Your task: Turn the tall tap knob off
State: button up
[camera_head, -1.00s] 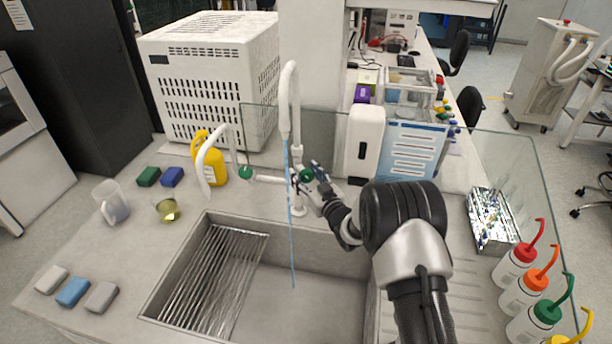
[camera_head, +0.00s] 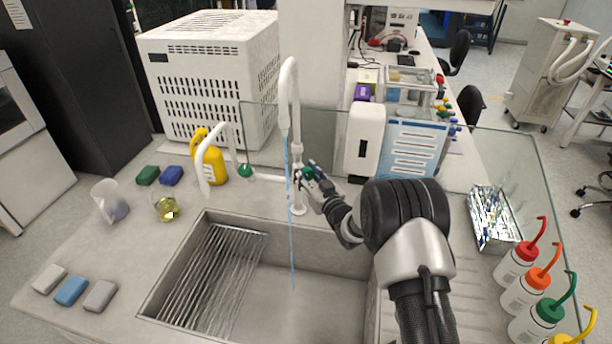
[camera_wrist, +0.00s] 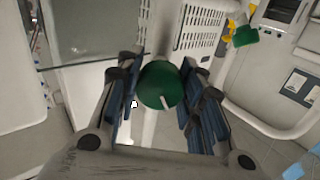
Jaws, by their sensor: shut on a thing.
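The tall white tap (camera_head: 287,105) rises behind the sink, and a blue stream of water (camera_head: 291,220) falls from its spout into the basin. Its green knob (camera_head: 306,173) is on the right side of the tap's column. My gripper (camera_head: 312,178) reaches the knob from the right and partly hides it. In the wrist view the green knob (camera_wrist: 161,85), with a white mark on its face, sits between the blue finger pads of my gripper (camera_wrist: 160,100). The fingers are shut on it.
A shorter white tap (camera_head: 213,150) with a green knob (camera_head: 245,171) stands to the left. A white dispenser (camera_head: 362,143) and a blue-white panel (camera_head: 414,150) stand just behind my arm. The sink (camera_head: 320,270) lies below. Bottles (camera_head: 515,262) stand at the right.

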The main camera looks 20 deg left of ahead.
jog(key=m+b, duration=0.2)
jog(key=m, duration=0.3)
jog(key=shift+m, duration=0.4)
dwell(0.3)
jog(key=o, duration=1.1)
jog(key=shift+d, duration=0.1)
jog(key=v, duration=1.1)
jog(key=shift+s+d, duration=0.25)
jog(key=shift+s, duration=0.05)
